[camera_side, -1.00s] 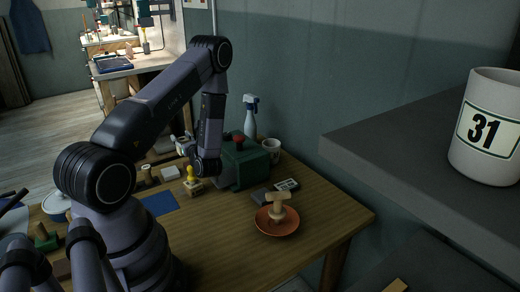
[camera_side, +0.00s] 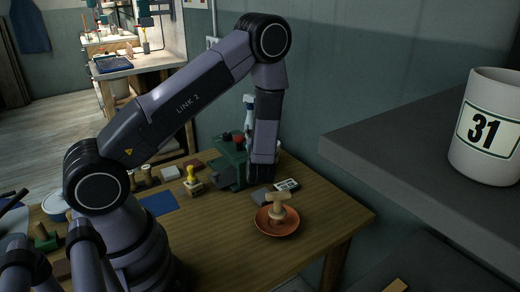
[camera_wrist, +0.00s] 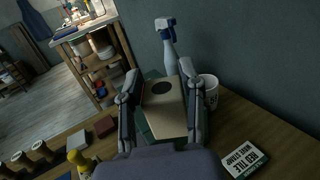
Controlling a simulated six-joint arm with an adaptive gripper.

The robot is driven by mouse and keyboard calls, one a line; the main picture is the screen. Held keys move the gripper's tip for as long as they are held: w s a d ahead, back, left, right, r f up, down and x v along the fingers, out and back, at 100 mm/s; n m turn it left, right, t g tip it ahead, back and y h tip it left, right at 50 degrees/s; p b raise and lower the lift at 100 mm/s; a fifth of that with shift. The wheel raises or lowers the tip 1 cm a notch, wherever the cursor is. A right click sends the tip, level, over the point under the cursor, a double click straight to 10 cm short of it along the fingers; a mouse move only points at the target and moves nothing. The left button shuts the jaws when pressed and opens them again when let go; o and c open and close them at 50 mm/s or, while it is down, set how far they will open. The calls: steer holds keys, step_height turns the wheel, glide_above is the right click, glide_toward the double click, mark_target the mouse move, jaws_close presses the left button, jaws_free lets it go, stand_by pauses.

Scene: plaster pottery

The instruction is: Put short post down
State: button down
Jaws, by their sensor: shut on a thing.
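My gripper (camera_wrist: 163,102) has its two fingers on either side of a pale tan block, the short post (camera_wrist: 168,118), with a dark round spot on its face. The block is tilted in the wrist view, held above the table in front of the green machine. Its far side is hidden. In the side view my forearm and wrist hang over the right part of the table, and neither the fingers nor the held post can be made out there.
A green machine with a red knob (camera_side: 231,162) stands behind. A terracotta saucer (camera_side: 262,229) holds a wooden piece. A yellow-handled stamp (camera_side: 192,182), blue mat (camera_side: 158,203), spray bottle (camera_wrist: 169,48), white mug (camera_wrist: 210,92) and lettered card (camera_wrist: 246,158) are around. The front table area is clear.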

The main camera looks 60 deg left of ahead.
steer(key=w+d+m+t+h, duration=0.3)
steer(key=w+d+t, duration=0.1)
steer(key=d, duration=0.8)
steer(key=w+f, duration=0.4)
steer(key=w+a+f, duration=0.1)
steer(key=w+f, duration=0.8)
steer(key=f, duration=0.1)
steer(key=shift+w+a+f, duration=0.2)
steer(key=shift+a, duration=0.1)
steer(key=shift+w+f, duration=0.2)
steer(key=shift+f, duration=1.55)
